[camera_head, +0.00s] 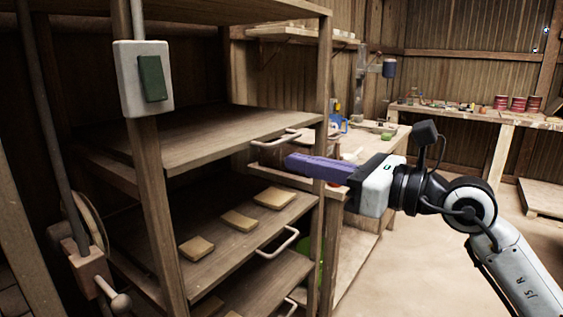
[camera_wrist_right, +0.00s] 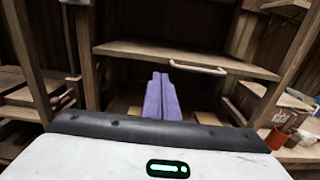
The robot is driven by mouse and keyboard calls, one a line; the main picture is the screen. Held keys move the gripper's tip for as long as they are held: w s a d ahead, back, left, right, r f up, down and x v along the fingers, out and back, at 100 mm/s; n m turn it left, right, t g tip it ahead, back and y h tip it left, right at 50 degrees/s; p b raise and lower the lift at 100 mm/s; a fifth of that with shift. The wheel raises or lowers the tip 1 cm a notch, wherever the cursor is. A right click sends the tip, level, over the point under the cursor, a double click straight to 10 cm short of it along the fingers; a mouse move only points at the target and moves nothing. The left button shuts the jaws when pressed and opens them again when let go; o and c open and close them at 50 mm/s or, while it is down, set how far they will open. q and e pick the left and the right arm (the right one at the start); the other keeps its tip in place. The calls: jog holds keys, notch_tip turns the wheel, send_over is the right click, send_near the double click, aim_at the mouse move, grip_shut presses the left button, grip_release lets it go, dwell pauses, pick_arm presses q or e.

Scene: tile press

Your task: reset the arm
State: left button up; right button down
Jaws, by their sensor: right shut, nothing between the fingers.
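My right gripper (camera_head: 305,166) has purple fingers. They are closed together with nothing between them and point left toward the wooden rack in the head view. The fingers also show in the right wrist view (camera_wrist_right: 162,97), pointing at the rack. In the head view the fingertips overlap the rack's front near the handle of an upper shelf (camera_head: 275,138); I cannot tell how close they are. My right arm comes in from the lower right. My left gripper is not in view.
Several tan tiles (camera_head: 238,221) lie on the rack's middle shelf (camera_head: 225,245), which has a metal handle (camera_head: 279,242). A white box with a green switch (camera_head: 152,78) is on the rack's post. A cluttered workbench (camera_head: 387,133) stands behind. Open floor (camera_head: 420,262) lies at the right.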

jog(key=s+d+f+m+t+h+p, duration=0.1)
jog(key=s+d+f+m+t+h, duration=0.15)
jog(key=f+m, duration=0.8)
jog(key=s+d+f+m+t+h, duration=0.1)
jog(key=s+d+f+m+h, duration=0.25)
jog(key=f+m, duration=0.75)
jog(key=s+d+f+m+t+h+p, duration=0.1)
jog(key=s+d+f+m+t+h, duration=0.15)
jog(key=f+m, duration=0.85)
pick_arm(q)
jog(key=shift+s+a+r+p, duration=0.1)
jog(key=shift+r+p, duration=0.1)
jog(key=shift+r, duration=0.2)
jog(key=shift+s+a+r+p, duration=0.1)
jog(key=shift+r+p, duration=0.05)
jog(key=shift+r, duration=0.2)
pick_arm(e)
jog(key=s+f+m+g+h, duration=0.2)
jog(key=s+f+m+g, duration=0.7)
jog(key=s+f, duration=1)
jog(key=shift+s+a+f+m+h, duration=0.25)
jog(key=shift+a+f+m+h, duration=0.1)
jog(key=shift+m, duration=0.8)
